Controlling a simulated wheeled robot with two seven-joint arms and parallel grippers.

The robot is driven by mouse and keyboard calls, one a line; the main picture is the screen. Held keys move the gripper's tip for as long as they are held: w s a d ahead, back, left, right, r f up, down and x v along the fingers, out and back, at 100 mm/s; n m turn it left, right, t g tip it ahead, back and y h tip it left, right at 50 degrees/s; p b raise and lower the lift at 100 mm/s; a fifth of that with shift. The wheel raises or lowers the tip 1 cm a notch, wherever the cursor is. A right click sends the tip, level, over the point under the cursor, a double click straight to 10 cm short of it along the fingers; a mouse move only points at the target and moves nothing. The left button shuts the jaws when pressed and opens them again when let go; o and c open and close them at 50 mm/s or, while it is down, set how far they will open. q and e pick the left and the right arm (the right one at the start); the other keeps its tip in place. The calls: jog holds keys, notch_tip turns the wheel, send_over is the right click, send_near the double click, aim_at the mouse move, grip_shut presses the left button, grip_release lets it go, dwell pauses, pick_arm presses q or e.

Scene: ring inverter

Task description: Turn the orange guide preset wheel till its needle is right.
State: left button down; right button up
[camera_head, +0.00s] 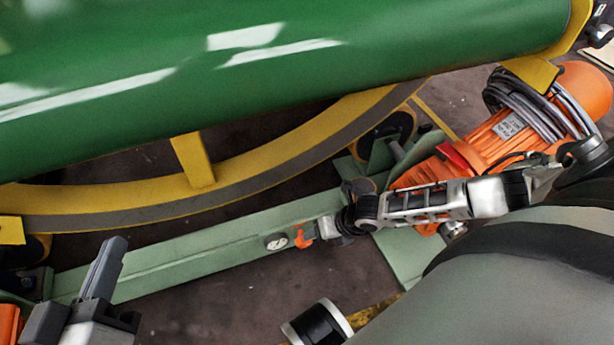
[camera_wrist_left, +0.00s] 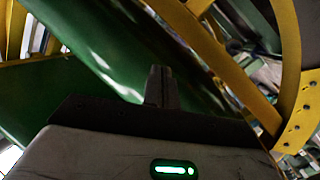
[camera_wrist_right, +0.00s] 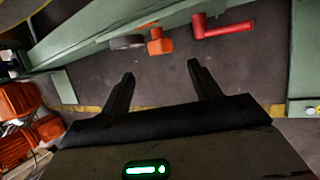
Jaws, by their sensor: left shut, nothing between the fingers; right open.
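The orange preset wheel (camera_head: 303,239) sits on the front face of the light green beam, beside a small round white dial (camera_head: 277,242). The needle is too small to read. In the right wrist view the orange wheel (camera_wrist_right: 160,42) is ahead of the fingertips, with the dial's grey housing (camera_wrist_right: 127,42) to its left. My right gripper (camera_wrist_right: 162,70) is open and empty, apart from the wheel. In the head view my right arm reaches in from the right, close to the wheel. My left gripper (camera_head: 118,243) is shut and empty at lower left; its closed fingers (camera_wrist_left: 159,70) show in the left wrist view.
A red lever (camera_wrist_right: 225,29) sticks out from the beam (camera_wrist_right: 120,22) right of the wheel. A large green cylinder (camera_head: 270,70) with a yellow ring (camera_head: 260,165) lies behind the beam. An orange motor (camera_head: 490,140) stands at right. Floor in front of the beam is mostly clear.

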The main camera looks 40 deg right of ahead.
jog(key=b+x, duration=0.5)
jog(key=x, duration=0.4)
jog(key=shift+s, duration=0.1)
jog(key=shift+w+a+f, duration=0.1)
jog(key=shift+w+f, duration=0.1)
jog(key=shift+f, duration=0.1)
pick_arm(q)
notch_tip(320, 180, up, 10)
jog(key=m+t+h, duration=0.4)
jog(key=m+h, duration=0.2)
jog(key=m, duration=0.3)
jog(key=shift+w+a+m+t+h, duration=0.3)
jog(key=shift+w+m, duration=0.05)
jog(key=shift+m, duration=0.05)
pick_arm(e)
jog(key=c, duration=1)
